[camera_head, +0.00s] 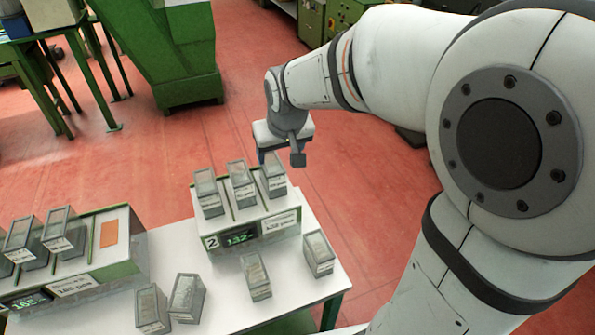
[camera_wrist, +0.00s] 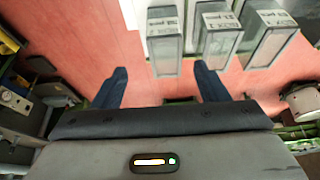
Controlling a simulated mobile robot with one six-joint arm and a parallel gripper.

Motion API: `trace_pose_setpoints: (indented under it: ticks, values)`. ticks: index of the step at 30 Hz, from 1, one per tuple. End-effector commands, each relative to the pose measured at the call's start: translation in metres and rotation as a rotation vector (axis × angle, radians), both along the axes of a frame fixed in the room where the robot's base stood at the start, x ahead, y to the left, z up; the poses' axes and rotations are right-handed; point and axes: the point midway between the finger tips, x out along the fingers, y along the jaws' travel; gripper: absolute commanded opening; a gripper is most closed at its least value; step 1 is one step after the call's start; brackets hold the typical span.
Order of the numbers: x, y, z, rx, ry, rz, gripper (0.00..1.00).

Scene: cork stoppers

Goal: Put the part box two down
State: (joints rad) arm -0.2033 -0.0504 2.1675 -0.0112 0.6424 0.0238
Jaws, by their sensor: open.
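Three clear grey part boxes stand in a row on the weighing stand marked 2 (camera_head: 215,243): a left box (camera_head: 208,193), a middle box (camera_head: 240,185) and a right box (camera_head: 273,175). My gripper (camera_head: 280,158) is open and empty, just behind the right box. In the wrist view, my gripper (camera_wrist: 162,85) has its fingers apart, with one box (camera_wrist: 165,50) ahead between them. Two more boxes (camera_wrist: 214,40) and (camera_wrist: 268,40) show to its right there.
More boxes stand on the white table (camera_head: 215,290): one (camera_head: 319,253) at the right, one (camera_head: 256,277) in front of the stand, and two (camera_head: 152,308) and (camera_head: 187,298) at the left. A second stand (camera_head: 115,255) holds several boxes. Bare tabletop lies between them.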

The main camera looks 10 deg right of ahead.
Motion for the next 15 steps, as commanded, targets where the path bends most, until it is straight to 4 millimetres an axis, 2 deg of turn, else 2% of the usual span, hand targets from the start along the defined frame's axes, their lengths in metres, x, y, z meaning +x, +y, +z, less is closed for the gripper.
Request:
trace_pose_setpoints:
  ticks: [4,9,12,15]
  values:
    - [-0.050,-0.036,0.013,-0.006,0.024,-0.060,0.67]
    - [-0.120,-0.072,0.014,-0.011,0.071,-0.132,0.67]
    - [-0.152,-0.084,0.011,-0.011,0.093,-0.164,0.67]
    - [-0.171,-0.086,0.008,-0.012,0.108,-0.182,0.67]
